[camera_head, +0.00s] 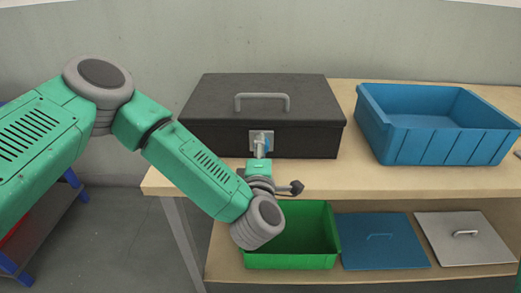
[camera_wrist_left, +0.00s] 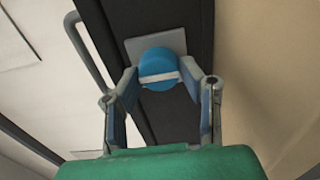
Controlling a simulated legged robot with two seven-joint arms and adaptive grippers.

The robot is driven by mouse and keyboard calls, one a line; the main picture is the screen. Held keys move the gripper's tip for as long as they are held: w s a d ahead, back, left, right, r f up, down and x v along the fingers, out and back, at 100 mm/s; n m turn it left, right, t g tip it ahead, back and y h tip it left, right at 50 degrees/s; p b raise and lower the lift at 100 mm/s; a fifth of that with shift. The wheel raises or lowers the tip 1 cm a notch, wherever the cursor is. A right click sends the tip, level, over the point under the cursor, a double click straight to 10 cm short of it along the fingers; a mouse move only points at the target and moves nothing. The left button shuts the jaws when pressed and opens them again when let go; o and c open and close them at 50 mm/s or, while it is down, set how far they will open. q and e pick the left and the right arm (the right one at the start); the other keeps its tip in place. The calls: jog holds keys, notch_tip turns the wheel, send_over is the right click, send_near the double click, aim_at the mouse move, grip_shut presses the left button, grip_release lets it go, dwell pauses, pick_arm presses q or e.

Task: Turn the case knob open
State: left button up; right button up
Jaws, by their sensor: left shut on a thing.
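The black case (camera_head: 262,97) with a grey top handle sits closed on the wooden table. Its blue knob (camera_wrist_left: 158,69) is mounted on a grey plate (camera_wrist_left: 140,47) on the case's front. In the head view the knob (camera_head: 268,144) is partly hidden by my gripper. My left gripper (camera_head: 260,152) reaches the front of the case, and its fingers (camera_wrist_left: 163,78) are shut on the knob from both sides in the wrist view. A pale bar crosses the knob's face between the fingertips.
A blue bin (camera_head: 440,132) stands on the table to the right of the case. On the lower shelf are a green bin (camera_head: 290,261), a blue lid (camera_head: 384,253) and a grey lid (camera_head: 465,252). A blue-legged rack stands at the left.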

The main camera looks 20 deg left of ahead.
pick_arm(q)
jog(key=shift+f, duration=0.15)
jog(key=o, duration=1.1)
jog(key=shift+a, duration=0.1)
pick_arm(e)
jog(key=shift+w, duration=0.1)
